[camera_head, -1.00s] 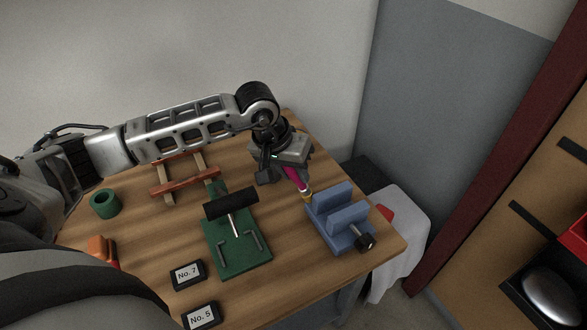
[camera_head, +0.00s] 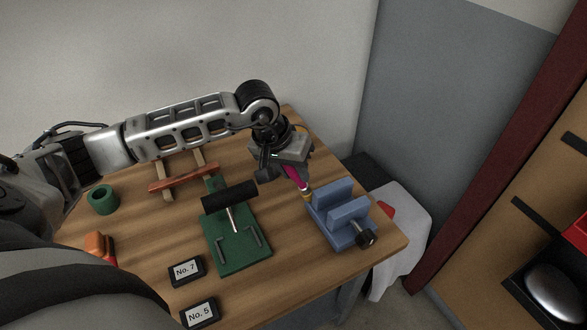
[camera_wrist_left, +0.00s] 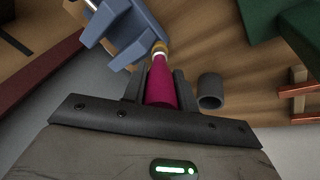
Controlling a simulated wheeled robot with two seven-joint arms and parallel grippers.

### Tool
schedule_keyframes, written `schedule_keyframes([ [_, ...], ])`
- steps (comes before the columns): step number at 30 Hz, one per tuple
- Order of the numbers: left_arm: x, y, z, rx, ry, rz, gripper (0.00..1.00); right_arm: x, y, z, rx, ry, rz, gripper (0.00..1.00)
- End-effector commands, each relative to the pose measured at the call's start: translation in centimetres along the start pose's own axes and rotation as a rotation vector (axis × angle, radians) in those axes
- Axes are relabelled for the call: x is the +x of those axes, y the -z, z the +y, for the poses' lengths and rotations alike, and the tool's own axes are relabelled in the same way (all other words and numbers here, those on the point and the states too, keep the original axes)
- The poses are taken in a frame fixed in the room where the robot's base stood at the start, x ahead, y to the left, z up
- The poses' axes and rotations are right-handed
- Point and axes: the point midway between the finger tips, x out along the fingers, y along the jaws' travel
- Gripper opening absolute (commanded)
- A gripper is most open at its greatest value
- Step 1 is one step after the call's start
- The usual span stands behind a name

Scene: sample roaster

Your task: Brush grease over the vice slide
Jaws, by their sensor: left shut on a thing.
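The blue vice (camera_head: 340,215) stands near the right edge of the wooden table, with two upright jaws and a black screw knob at its front. My left gripper (camera_head: 285,168) is shut on a magenta-handled brush (camera_head: 296,180), just left of the vice. In the left wrist view, the brush (camera_wrist_left: 161,85) lies between the fingers and its yellow tip end reaches the edge of the vice (camera_wrist_left: 125,30). I cannot tell whether the bristles touch the slide. My right gripper is not in view.
A green press-like stand with a black bar (camera_head: 238,245) stands left of the vice. A wooden rack (camera_head: 180,178), a green ring (camera_head: 103,200), an orange item (camera_head: 98,247) and labels No. 7 (camera_head: 187,270) and No. 5 (camera_head: 200,312) are on the table (camera_head: 290,285).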

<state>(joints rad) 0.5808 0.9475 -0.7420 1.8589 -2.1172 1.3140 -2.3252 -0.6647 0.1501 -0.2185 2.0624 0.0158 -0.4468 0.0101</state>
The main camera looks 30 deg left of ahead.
Motion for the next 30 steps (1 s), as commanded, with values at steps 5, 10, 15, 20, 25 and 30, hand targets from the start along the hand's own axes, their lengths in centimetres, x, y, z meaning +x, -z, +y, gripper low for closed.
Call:
schedule_keyframes([
  [5,0.5,-0.1,-0.1,0.000,0.000,0.001,0.05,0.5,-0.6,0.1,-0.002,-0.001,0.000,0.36],
  [10,0.6,-0.1,-0.1,0.000,-0.001,0.001,0.05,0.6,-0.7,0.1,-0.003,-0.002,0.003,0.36],
  [15,1.1,0.6,0.6,0.001,-0.003,0.003,0.05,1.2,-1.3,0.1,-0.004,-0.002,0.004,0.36],
  [20,1.5,1.6,1.4,0.000,-0.002,0.003,0.05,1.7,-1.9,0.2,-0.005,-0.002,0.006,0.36],
  [25,1.6,2.1,1.7,0.000,0.000,0.001,0.05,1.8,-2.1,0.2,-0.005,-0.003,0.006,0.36],
  [30,2.2,2.7,2.2,0.000,-0.002,0.002,0.05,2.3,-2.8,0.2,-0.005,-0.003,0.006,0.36],
])
